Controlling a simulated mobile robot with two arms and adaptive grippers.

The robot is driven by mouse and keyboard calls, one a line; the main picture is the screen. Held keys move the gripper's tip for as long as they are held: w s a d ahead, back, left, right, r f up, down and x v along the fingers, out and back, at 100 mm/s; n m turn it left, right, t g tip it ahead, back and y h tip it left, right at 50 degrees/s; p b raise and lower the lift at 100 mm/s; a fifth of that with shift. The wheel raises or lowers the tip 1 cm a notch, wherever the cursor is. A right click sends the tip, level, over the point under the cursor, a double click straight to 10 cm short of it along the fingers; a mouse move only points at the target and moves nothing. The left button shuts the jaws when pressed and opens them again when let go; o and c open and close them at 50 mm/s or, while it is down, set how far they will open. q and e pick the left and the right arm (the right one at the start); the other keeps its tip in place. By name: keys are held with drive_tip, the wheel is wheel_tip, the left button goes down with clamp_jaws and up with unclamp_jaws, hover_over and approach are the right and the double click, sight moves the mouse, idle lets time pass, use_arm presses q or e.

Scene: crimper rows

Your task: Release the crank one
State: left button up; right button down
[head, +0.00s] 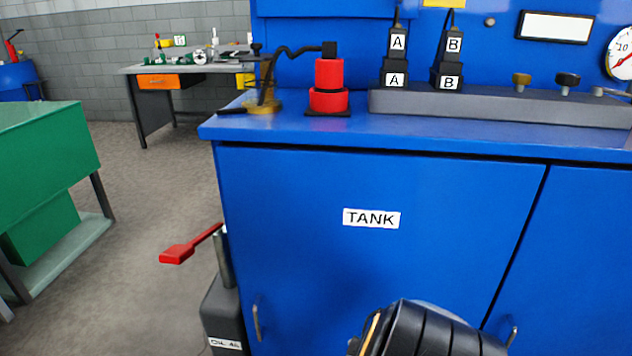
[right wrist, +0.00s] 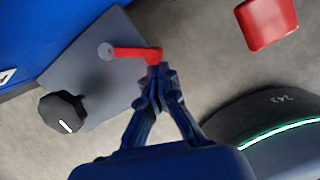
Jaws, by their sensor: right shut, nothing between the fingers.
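The red crank (head: 177,254) sticks out at the left of the blue tank cabinet, joined to a grey upright post above a dark grey base. In the right wrist view, its red arm (right wrist: 132,53) runs from a round grey post top toward my fingertips, and a red block-shaped grip (right wrist: 267,22) shows at upper right. The link between these two red parts is not clear. My right gripper (right wrist: 158,80) is shut and empty, its fingertips close to the end of the red arm. I cannot tell whether they touch it. My left gripper is not in view.
The blue cabinet (head: 375,265) labelled TANK fills the middle and right. The dark base (head: 222,312) stands against its left side. A green bench (head: 45,150) stands at left, with open floor (head: 165,190) between. A black knob (right wrist: 62,112) lies near the base's edge.

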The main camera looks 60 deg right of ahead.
drive_tip(key=shift+r, duration=0.1)
idle(0.4)
drive_tip(key=v, duration=1.1)
drive_tip(key=shift+r, duration=0.35)
drive_tip(key=shift+s+a, duration=0.1)
